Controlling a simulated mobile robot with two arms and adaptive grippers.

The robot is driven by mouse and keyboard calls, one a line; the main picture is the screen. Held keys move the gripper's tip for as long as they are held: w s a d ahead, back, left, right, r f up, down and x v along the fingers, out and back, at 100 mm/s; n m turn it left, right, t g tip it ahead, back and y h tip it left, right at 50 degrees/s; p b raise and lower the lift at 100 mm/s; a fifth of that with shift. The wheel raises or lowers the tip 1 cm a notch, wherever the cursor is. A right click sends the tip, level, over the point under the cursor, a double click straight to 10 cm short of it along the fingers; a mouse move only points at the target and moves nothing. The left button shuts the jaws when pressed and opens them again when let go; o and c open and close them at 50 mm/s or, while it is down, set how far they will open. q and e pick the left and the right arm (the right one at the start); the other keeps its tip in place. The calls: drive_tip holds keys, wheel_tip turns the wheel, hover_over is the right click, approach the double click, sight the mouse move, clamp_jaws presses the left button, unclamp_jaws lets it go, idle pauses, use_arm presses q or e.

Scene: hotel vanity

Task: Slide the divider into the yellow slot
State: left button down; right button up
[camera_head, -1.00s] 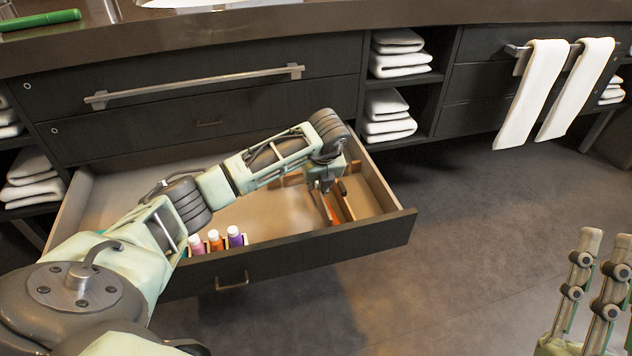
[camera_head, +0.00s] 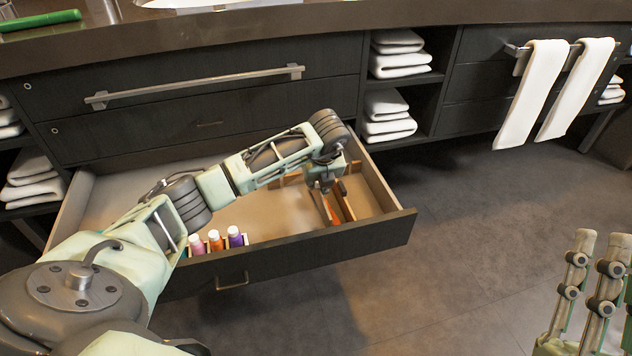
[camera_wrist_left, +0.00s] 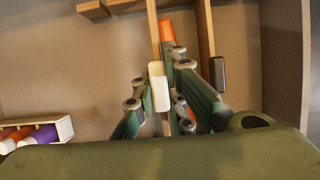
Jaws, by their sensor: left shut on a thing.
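My left gripper (camera_head: 328,188) reaches down into the right part of the open drawer (camera_head: 345,243). In the left wrist view, its fingers (camera_wrist_left: 188,80) stand on either side of an orange strip (camera_wrist_left: 167,32), which I take to be the divider. The fingers hide most of it, and its lower edge is not visible. Thin wooden rails (camera_wrist_left: 206,25) run beside it in the drawer. I cannot make out a yellow slot. My right gripper (camera_head: 601,245) is at the lower right, empty, with its fingers apart.
Pink, orange and purple bottles (camera_head: 216,240) stand at the drawer's front. White towels (camera_head: 390,105) fill the shelves, and two hang from a bar (camera_head: 545,85). A green object (camera_head: 40,20) lies on the counter. The floor right of the drawer is clear.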

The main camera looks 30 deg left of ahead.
drive_tip(key=shift+f, duration=0.1)
use_arm(q)
drive_tip(key=shift+f, duration=0.15)
use_arm(e)
drive_tip(key=shift+s+r, duration=0.2)
idle(0.3)
use_arm(q)
drive_tip(key=shift+f, duration=0.1)
use_arm(e)
drive_tip(key=shift+s+d+r+t+y, duration=0.1)
drive_tip(key=shift+s+r+t+y, duration=0.1)
drive_tip(key=shift+t+y, duration=0.1)
drive_tip(key=shift+s, duration=0.1)
use_arm(q)
drive_tip(key=shift+f, duration=0.1)
use_arm(e)
drive_tip(key=shift+s+r, duration=0.2)
